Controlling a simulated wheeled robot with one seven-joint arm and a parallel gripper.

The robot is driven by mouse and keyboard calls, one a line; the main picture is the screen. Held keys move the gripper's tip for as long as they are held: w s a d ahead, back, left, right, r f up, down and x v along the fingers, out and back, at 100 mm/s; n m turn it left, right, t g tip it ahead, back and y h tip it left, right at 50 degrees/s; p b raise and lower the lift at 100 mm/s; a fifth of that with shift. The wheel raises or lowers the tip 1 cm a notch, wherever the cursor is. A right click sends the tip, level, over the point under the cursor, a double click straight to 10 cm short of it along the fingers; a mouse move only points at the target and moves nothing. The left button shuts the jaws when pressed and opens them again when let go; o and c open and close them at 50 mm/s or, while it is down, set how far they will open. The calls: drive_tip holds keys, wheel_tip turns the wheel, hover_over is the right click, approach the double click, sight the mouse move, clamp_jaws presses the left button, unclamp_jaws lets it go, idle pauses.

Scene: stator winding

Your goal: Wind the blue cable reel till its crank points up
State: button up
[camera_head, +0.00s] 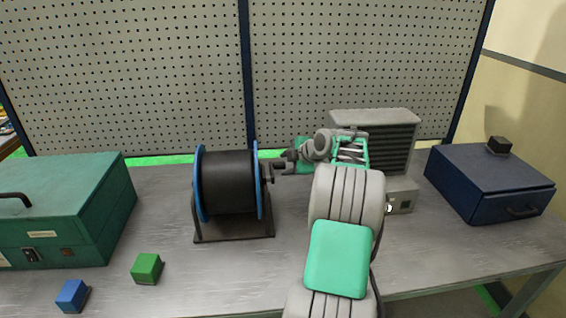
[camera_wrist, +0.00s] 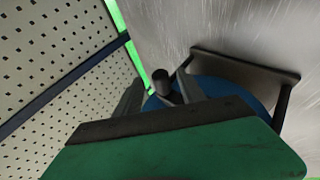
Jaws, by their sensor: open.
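The blue cable reel (camera_head: 228,188) stands on the bench on a dark frame, its black drum between two blue rims. Its dark crank (camera_head: 268,172) is on the right side, partly hidden by my gripper. My gripper (camera_head: 283,166) is beside the crank at its right, and its jaws are open. In the wrist view the dark crank knob (camera_wrist: 161,82) stands up near the blue rim (camera_wrist: 242,94), with a grey piece close to its right. I cannot tell whether the jaws touch the knob.
A green toolbox (camera_head: 65,215) stands at the left, with a green cube (camera_head: 147,268) and a blue cube (camera_head: 72,296) before it. A grey louvred unit (camera_head: 390,130) is behind my arm. A dark blue box (camera_head: 490,183) stands at the right. A pegboard (camera_head: 130,75) closes the back.

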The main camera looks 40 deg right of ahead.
drive_tip(key=shift+w+a+f, duration=0.2)
drive_tip(key=shift+w+f, duration=0.05)
drive_tip(key=shift+w, duration=0.15)
drive_tip(key=shift+c, duration=0.2)
clamp_jaws()
idle(1.0)
